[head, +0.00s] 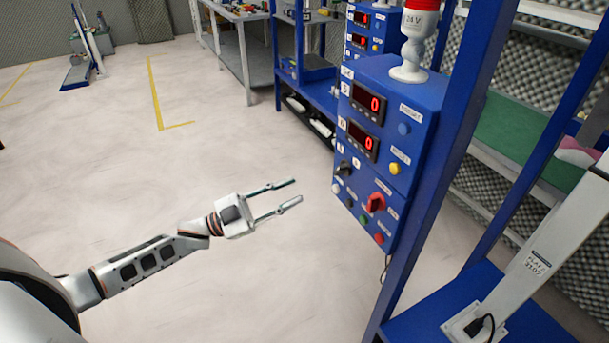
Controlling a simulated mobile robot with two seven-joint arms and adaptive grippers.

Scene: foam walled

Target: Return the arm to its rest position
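My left gripper (289,194) is at the end of my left arm, which reaches in from the lower left. Its two fingers are apart with nothing between them, so it is open and empty. The fingers point right, towards a blue control panel (376,180), and a gap of floor shows between them and the panel in the picture. The panel carries two red displays reading 0, a red rotary knob (376,202), a yellow button (395,168) and several other small buttons. My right gripper is not in view.
A blue frame post (439,170) stands right of the panel. A red and white lamp (413,40) sits on the panel. A white upright device (545,240) stands at the lower right. A grey workbench (240,55) is at the back. Open floor (150,190) lies left.

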